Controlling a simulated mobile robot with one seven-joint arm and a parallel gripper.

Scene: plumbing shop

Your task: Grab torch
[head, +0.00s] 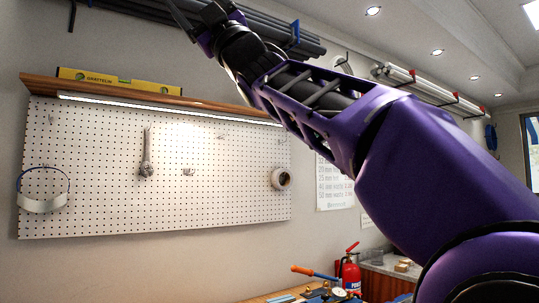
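I cannot make out a torch for certain in the head view. A red bottle (350,272) with a red lever top and a pale label stands at the bottom right; it looks like a fire extinguisher. My purple arm runs from the lower right to the top left. My gripper (190,17) is at the upper edge, high in front of the wall and partly cut off by the frame. Its fingertips do not show clearly, so I cannot see whether it is open or holds anything. It is far above the bench and apart from the red bottle.
A white pegboard (100,195) holds a face shield (42,204), a metal tool (147,152) and a tape roll (281,179). A yellow level (118,82) lies on the shelf above. An orange-handled tool (315,272) and a gauge (340,292) are on the bench below.

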